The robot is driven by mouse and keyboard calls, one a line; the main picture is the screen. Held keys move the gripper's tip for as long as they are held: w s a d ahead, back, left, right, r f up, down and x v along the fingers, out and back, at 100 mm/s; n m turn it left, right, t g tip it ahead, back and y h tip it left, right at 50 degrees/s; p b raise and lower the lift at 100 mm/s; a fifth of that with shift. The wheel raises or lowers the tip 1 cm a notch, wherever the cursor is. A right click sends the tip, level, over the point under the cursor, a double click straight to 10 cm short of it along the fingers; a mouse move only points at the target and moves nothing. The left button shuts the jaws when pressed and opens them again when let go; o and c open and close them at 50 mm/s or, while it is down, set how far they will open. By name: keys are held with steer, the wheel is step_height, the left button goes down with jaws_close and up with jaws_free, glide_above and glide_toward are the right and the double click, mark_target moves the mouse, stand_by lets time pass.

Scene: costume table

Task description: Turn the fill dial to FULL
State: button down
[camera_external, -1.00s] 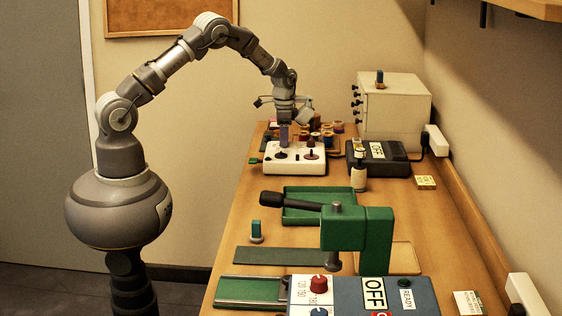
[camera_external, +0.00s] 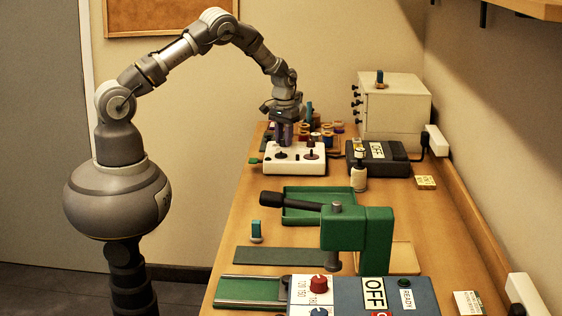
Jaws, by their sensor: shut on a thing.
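A white control box (camera_external: 310,166) stands on the far part of the table, with dark dials on its top. One black dial (camera_external: 281,155) is at its front left and a taller dark knob (camera_external: 311,153) is right of it. My gripper (camera_external: 286,143) points straight down over the back left of the box. Its purple fingers are shut on what appears to be the fill dial, which they hide. The dial's pointer and any FULL marking are too small or hidden to read.
Several coloured spools (camera_external: 327,130) stand close behind and right of my gripper. A black unit marked OFF (camera_external: 378,160) and a small bottle (camera_external: 358,176) stand to the right. A green tray (camera_external: 318,192) lies in front of the white box.

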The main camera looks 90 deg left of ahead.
steer(key=n+p, duration=0.1)
steer(key=n, duration=0.5)
steer(key=shift+r, duration=0.1)
steer(key=n+p, duration=0.1)
steer(key=n, duration=0.4)
steer(key=shift+n, duration=0.4)
steer(key=c, duration=0.8)
jaws_free()
step_height(320, 180, up, 8)
steer(key=shift+f+p, duration=0.15)
steer(key=shift+p, duration=0.8)
